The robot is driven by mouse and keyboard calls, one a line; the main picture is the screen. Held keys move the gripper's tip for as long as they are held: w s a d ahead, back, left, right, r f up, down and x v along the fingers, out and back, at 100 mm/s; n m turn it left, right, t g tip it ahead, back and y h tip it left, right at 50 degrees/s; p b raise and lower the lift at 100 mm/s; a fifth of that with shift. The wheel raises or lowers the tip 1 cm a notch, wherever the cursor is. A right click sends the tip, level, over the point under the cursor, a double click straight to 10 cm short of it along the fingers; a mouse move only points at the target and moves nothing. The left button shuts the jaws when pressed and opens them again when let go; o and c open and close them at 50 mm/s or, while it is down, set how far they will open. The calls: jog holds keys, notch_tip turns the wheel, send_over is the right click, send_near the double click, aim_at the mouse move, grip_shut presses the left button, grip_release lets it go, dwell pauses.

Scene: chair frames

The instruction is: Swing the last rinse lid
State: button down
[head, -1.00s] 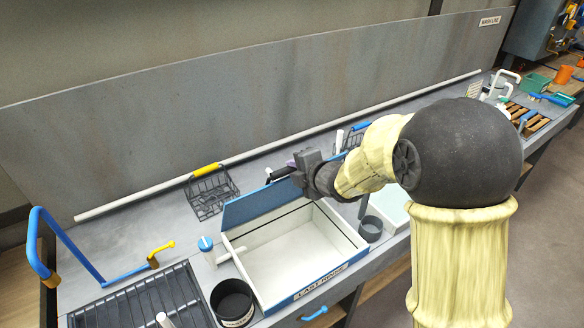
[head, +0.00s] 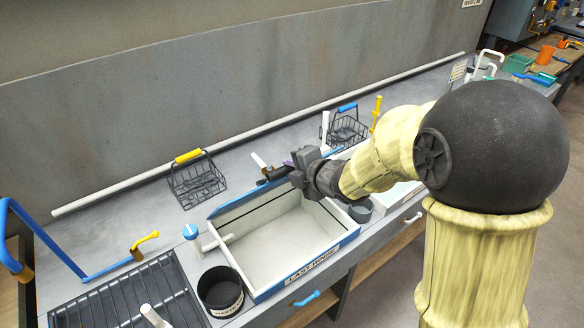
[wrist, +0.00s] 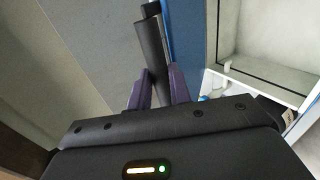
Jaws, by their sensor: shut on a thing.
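The last rinse basin (head: 322,262) is a white box with a blue front edge and a "LAST RINSE" label; its inside is open to view. Its blue lid (head: 236,199) stands on edge along the back rim, seen as a thin strip. In the wrist view the lid (wrist: 184,35) is a blue panel beside the basin's white interior (wrist: 262,35). My gripper (head: 287,166) is at the lid's top edge. In the wrist view its purple fingers (wrist: 160,88) are closed around the dark bar handle (wrist: 151,47). The head view mostly hides the grasp behind my wrist.
A yellow-handled wire basket (head: 197,182) stands behind the basin, and a blue-handled basket (head: 345,127) farther right. A blue-capped knob (head: 190,231) and a black pot (head: 220,289) are at left. A long pale rail (head: 270,126) runs along the back.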

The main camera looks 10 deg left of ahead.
jog(key=s+d+f+b, duration=0.3)
jog(key=d+f+b, duration=0.1)
jog(key=f+b, duration=0.1)
jog(key=shift+s+d+f+b, duration=0.25)
jog(key=shift+s+b, duration=0.1)
jog(key=shift+b, duration=0.25)
jog(key=s+d+f+b, duration=0.2)
jog(key=d+f+b, duration=0.1)
jog(key=f+b, duration=0.3)
jog(key=shift+s+f+b, duration=0.35)
jog(key=shift+f+b, duration=0.05)
jog(key=shift+b, duration=0.1)
jog(key=shift+d, duration=0.1)
notch_tip(320, 180, down, 8)
jog(key=s+d+b, duration=0.1)
jog(key=d+b, duration=0.1)
jog(key=b, duration=0.5)
jog(key=shift+s+r+b, duration=0.15)
jog(key=shift+s+b, duration=0.15)
jog(key=shift+s, duration=0.05)
jog(key=c, duration=1.2)
grip_release()
